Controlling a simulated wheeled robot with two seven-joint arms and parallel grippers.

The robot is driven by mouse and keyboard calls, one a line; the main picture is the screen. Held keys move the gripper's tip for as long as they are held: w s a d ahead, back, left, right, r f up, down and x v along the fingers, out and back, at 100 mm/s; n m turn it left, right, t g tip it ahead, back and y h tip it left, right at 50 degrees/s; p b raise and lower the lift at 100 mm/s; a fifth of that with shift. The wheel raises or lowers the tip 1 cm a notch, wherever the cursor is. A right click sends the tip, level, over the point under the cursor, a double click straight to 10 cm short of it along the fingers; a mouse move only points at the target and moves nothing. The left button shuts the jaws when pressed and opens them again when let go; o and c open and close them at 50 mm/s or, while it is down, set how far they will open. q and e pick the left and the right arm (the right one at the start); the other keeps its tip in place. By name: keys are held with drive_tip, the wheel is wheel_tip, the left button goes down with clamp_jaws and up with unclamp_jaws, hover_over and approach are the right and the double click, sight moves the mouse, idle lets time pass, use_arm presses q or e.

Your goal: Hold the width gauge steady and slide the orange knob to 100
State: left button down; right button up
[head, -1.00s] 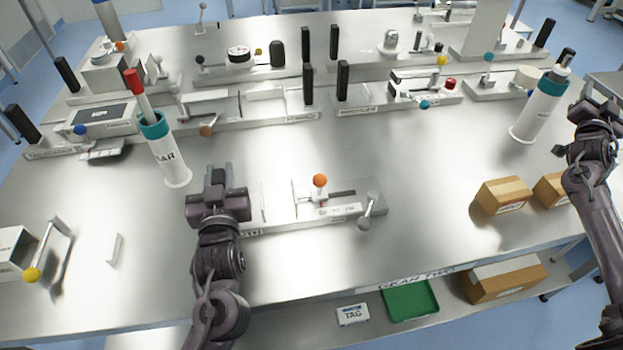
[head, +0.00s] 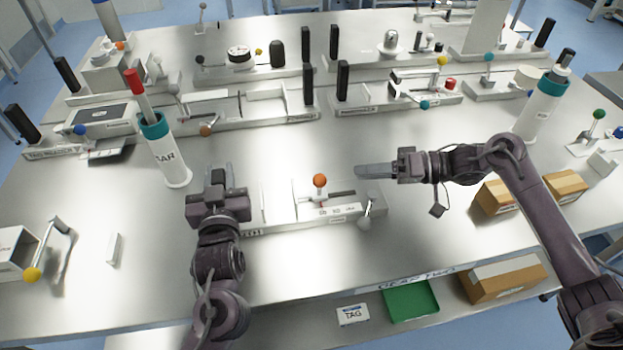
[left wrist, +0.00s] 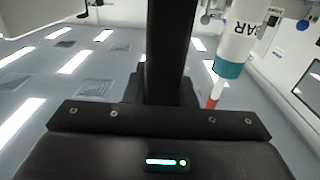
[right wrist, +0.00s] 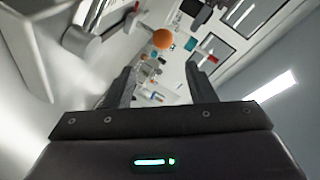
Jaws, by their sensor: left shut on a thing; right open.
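The width gauge (head: 276,225) lies on the steel table at the front middle, a low pale base with a printed scale (head: 338,211). Its orange knob (head: 320,180) stands up on the slider near the scale's left part; the numbers are too small to read. My left gripper (head: 217,175) is at the gauge's left end, shut on what looks like its dark upright handle, which fills the left wrist view (left wrist: 170,50). My right gripper (head: 360,171) is open and empty, right of the knob and pointing left at it. The knob shows beyond its fingers in the right wrist view (right wrist: 162,39).
A grey-ended lever (head: 366,208) stands at the gauge's right end. A white cylinder with a teal rim (head: 166,155) is behind my left gripper. Cardboard boxes (head: 494,198) sit right, below my right arm. Other fixtures line the back.

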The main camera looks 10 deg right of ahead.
drive_tip(key=shift+g, duration=0.3)
drive_tip(key=x, duration=1.2)
drive_tip(key=shift+s+a, duration=0.2)
drive_tip(key=shift+s, duration=0.15)
clamp_jaws()
